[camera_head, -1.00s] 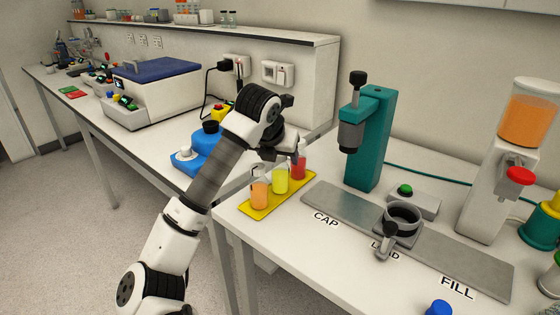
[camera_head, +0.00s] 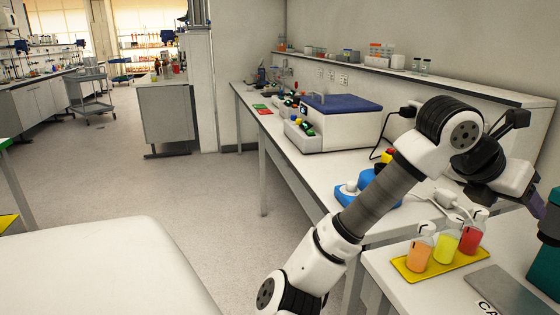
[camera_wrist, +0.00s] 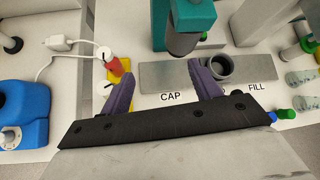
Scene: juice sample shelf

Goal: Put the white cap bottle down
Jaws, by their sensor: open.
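Three small bottles stand upright on a yellow tray (camera_head: 415,273) at the near edge of the bench: orange (camera_head: 419,254), yellow (camera_head: 446,247) and red (camera_head: 470,238). Their tops look pale in the head view; which one is the white cap bottle, I cannot tell. In the wrist view, the red bottle (camera_wrist: 115,66) shows a white cap, and my left finger partly hides the bottles. My gripper (camera_wrist: 163,76) is open, with nothing between its fingers. In the head view it is raised above and right of the bottles, clear of them.
A grey plate (camera_wrist: 150,76) marked CAP and FILL lies ahead, with a dark round holder (camera_wrist: 217,67) on it. A teal press (camera_wrist: 183,22) stands behind the plate. A blue device (camera_wrist: 22,112) and a white adapter with cable (camera_wrist: 57,43) are at left.

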